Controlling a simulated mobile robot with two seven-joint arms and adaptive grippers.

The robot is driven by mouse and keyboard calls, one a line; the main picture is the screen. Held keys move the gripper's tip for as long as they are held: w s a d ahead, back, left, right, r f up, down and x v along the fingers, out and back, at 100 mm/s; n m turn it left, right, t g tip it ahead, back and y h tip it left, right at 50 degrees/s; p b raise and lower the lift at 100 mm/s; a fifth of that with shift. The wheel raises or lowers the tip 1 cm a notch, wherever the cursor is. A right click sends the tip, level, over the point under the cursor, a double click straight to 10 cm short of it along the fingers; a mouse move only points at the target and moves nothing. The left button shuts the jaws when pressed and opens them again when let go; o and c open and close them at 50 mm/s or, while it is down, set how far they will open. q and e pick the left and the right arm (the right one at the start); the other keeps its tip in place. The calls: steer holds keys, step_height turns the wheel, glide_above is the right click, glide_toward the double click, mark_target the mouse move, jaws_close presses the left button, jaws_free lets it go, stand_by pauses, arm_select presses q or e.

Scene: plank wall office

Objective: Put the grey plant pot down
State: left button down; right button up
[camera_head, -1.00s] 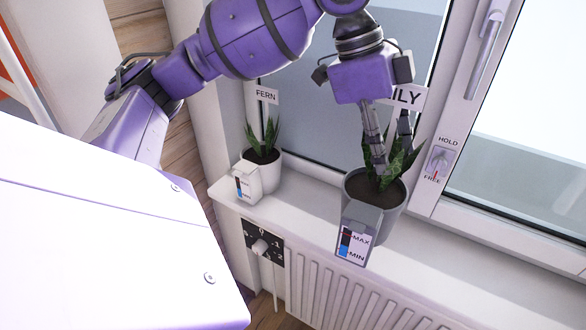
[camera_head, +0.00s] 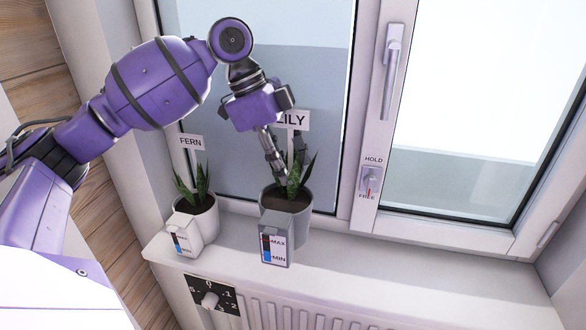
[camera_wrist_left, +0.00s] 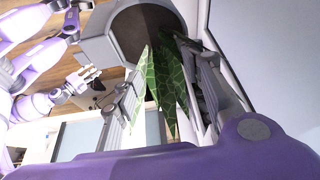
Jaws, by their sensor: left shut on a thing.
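The grey plant pot (camera_head: 299,227) holds dark soil and spiky green leaves. It carries a sign reading LILY (camera_head: 292,119) and a grey MAX/MIN gauge box on its front. My left gripper (camera_head: 287,170) points down into the pot from above and is shut on it, its fingers among the leaves. The pot looks upright over the white windowsill (camera_head: 400,262); I cannot tell whether its base touches. The left wrist view shows the pot's soil and grey side (camera_wrist_left: 97,50) between and beyond my fingers. My right gripper (camera_wrist_left: 85,80) shows small there, its jaws unclear.
A white pot (camera_head: 209,219) with a FERN sign and its own gauge box stands on the sill to the left. The window and its frame rise behind. The sill is clear to the right. A radiator (camera_head: 290,312) and a dial (camera_head: 212,297) are below.

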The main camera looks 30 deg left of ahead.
arm_select(q)
steer(key=w+a+f, duration=0.4)
steer(key=f, duration=0.5)
steer(key=shift+a, duration=0.3)
arm_select(e)
steer(key=shift+f, duration=0.1)
arm_select(q)
steer(key=c, duration=1.2)
jaws_free()
steer(key=shift+f, duration=0.25)
steer(key=shift+o, duration=0.8)
arm_select(e)
steer(key=shift+a, duration=0.15)
steer(key=shift+a, duration=0.1)
arm_select(q)
steer(key=w+p+v, duration=0.1)
steer(key=p+v, duration=0.2)
steer(key=v, duration=0.4)
steer(key=shift+s+r, duration=0.25)
steer(key=shift+s, duration=0.3)
arm_select(e)
steer(key=shift+w+a+r, duration=0.2)
steer(key=shift+w+r, duration=0.1)
steer(key=shift+r, duration=0.35)
steer(key=shift+w+a+r, duration=0.15)
steer(key=shift+w+r, duration=0.1)
steer(key=shift+r, duration=0.4)
